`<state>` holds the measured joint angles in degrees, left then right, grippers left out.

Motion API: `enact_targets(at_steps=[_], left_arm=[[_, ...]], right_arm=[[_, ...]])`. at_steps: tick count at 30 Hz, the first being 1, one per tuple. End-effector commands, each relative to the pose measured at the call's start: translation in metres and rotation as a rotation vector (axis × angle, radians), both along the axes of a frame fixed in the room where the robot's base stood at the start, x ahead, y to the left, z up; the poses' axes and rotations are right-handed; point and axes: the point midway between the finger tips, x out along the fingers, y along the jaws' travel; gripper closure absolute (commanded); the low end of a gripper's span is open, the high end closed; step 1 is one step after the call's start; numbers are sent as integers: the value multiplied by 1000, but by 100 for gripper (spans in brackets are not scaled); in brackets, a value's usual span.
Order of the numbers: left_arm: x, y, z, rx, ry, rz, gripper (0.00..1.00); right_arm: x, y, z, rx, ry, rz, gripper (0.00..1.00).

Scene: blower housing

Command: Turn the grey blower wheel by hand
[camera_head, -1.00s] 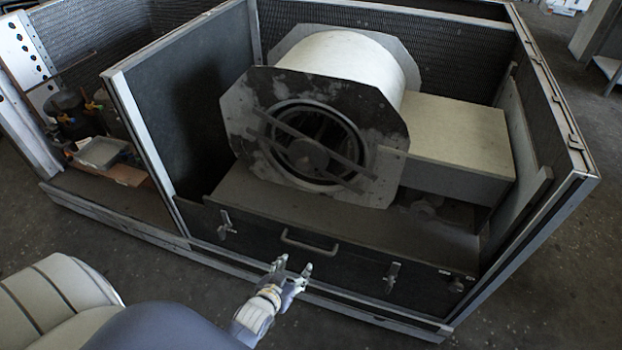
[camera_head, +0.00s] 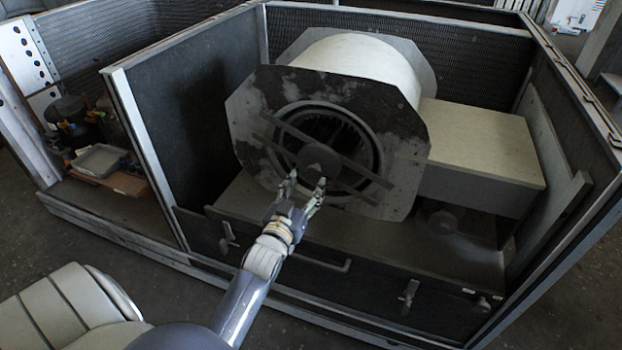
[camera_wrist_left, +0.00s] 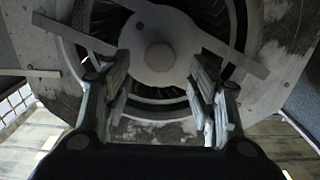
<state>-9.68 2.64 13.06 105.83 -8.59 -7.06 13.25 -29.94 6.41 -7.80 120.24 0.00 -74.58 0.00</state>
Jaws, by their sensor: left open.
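The grey blower wheel (camera_head: 312,128) sits inside the round opening of the blower housing (camera_head: 403,152), with dark vanes around its ring. A bracket with two slanted bars and a round hub (camera_head: 318,158) crosses in front of it. My left gripper (camera_head: 306,186) is open in front of the hub's lower side. In the left wrist view the two fingers (camera_wrist_left: 163,95) stand apart, with the hub (camera_wrist_left: 160,57) beyond and between them and wheel vanes (camera_wrist_left: 214,20) behind. Contact cannot be told. My right gripper is not in view.
A cream box-shaped duct (camera_head: 480,145) joins the housing at the right. The cabinet's front panel with a handle (camera_head: 322,262) and latches lies below. A grey divider wall (camera_head: 190,125) stands at the left. A tray (camera_head: 98,160) and small items lie in the left compartment.

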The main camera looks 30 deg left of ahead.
Motion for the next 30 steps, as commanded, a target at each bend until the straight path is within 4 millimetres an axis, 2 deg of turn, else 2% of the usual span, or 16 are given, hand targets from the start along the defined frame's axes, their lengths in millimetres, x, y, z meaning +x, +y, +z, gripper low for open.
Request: enact_targets(at_steps=[3,9,20,27,30], left_arm=[[19,5,0,1,-2,0,46],[37,9,-1,1,0,0,46],[41,10,-1,0,2,0,46],[41,10,0,0,1,0,99],[41,10,0,0,1,0,100]], right_arm=[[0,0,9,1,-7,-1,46],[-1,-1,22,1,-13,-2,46],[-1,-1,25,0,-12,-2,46],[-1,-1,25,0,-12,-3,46],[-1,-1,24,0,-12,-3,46]])
